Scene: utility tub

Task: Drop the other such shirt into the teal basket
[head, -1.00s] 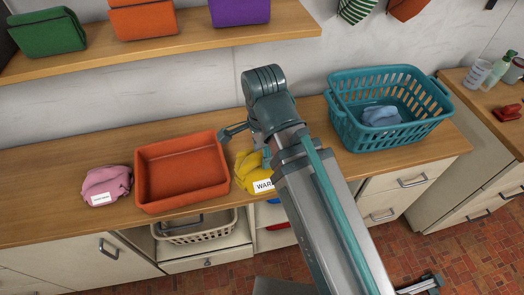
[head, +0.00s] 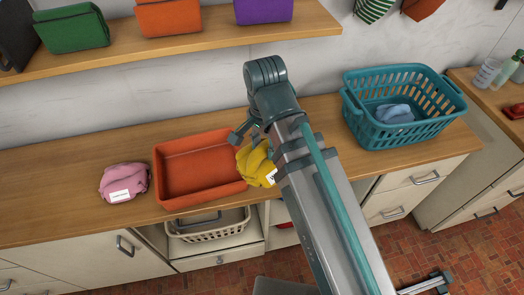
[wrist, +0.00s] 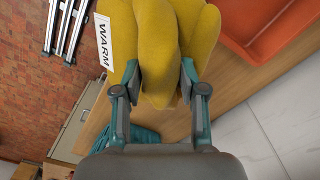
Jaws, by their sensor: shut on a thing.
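A yellow folded shirt (head: 256,164) with a white label hangs in my gripper, beside the right edge of the orange tray. In the wrist view the shirt (wrist: 158,35) fills the space between the fingers of my gripper (wrist: 160,78), and its label reads "WARM". In the head view my arm hides most of the gripper. The teal basket (head: 376,133) stands on the counter at right. A light blue folded cloth (head: 394,113) lies inside it. A pink folded shirt (head: 124,182) with a white label lies on the counter at left.
The orange tray (head: 160,172) is empty, between the pink shirt and my gripper. The wooden counter (head: 325,118) is clear between my arm and the teal basket. A shelf (head: 190,48) with folded coloured items runs above. A beige basket (head: 212,232) sits below the counter.

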